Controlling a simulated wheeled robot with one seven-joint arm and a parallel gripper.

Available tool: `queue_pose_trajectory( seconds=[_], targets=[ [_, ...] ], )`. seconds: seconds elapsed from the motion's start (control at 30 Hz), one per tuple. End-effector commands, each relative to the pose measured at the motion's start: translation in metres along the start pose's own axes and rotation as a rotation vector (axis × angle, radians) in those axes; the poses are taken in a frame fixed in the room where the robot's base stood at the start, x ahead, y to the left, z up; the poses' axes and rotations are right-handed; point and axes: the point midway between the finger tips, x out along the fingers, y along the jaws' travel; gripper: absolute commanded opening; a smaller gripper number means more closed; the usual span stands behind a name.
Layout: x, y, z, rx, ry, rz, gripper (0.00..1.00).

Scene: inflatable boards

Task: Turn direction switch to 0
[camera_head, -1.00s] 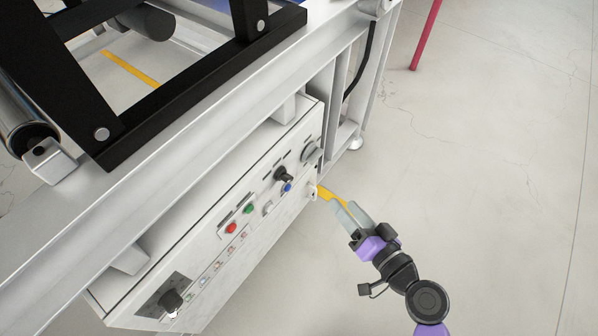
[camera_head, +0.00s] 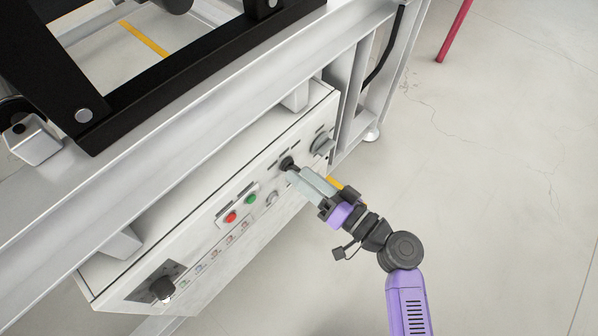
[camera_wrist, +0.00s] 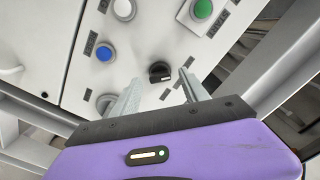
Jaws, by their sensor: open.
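The white control panel (camera_head: 205,262) hangs under the frame. A black rotary switch (camera_head: 287,163) sits at its upper right, just beyond my gripper's tips; I cannot read its label. My gripper (camera_head: 299,174) is open and reaches in from the right. In the wrist view the same black switch (camera_wrist: 159,71), with a pale mark on its face, lies between the fingertips of my gripper (camera_wrist: 160,76). Neither finger visibly touches it. The blue button (camera_wrist: 104,53) shows in the wrist view and is hidden behind my gripper in the head view.
A green button (camera_head: 250,199), a red button (camera_head: 231,217) and a pale knob (camera_head: 271,198) are left of my gripper. A grey knob (camera_head: 321,145) is close on the right. Another black knob (camera_head: 162,288) is at lower left. The floor (camera_head: 490,200) at right is clear.

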Motion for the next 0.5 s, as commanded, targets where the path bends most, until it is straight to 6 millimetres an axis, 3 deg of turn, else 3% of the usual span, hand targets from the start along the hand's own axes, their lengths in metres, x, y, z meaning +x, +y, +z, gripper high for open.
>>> queue_pose_trajectory(
  seconds=[0.2, 0.47, 0.5],
  targets=[
    [0.017, 0.001, 0.000, -0.001, 0.000, 0.002, 0.53],
    [0.019, 0.000, 0.000, -0.001, 0.000, 0.002, 0.53],
    [0.018, 0.000, 0.000, -0.001, 0.000, 0.002, 0.49]
  ],
)
